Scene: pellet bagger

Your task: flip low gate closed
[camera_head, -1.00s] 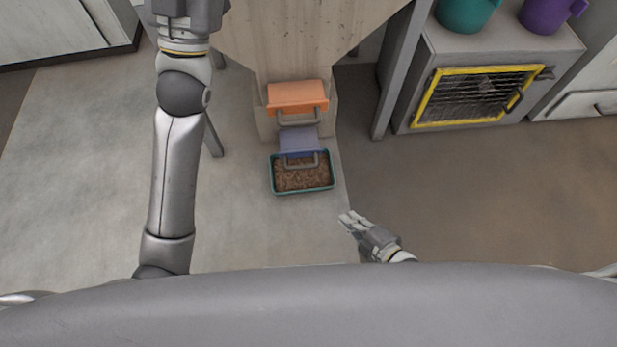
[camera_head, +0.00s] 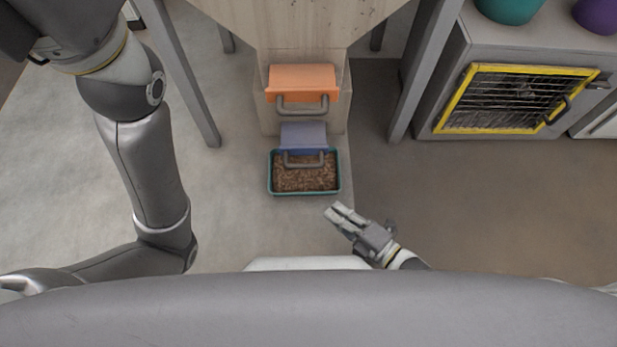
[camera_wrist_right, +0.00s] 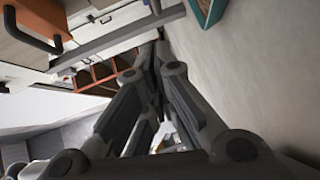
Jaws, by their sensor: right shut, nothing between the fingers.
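The low gate is a blue-grey flap (camera_head: 303,138) with a grey bar handle, at the bottom of the wooden hopper (camera_head: 300,30). It sticks out over the back of a teal tray (camera_head: 271,186) that holds brown pellets. Above it is an orange gate (camera_head: 302,80) with its own handle. My right gripper (camera_head: 335,212) is shut and empty, to the lower right of the tray and apart from it. In the right wrist view the orange gate (camera_wrist_right: 38,14) is at the upper left and the tray's corner (camera_wrist_right: 205,12) at the top. My left gripper is out of view.
Grey hopper legs stand on both sides, the right one (camera_head: 418,75) near a cabinet (camera_head: 520,50). The cabinet has a yellow-framed mesh door (camera_head: 515,98) and holds teal and purple pots on top. The floor around the tray is clear.

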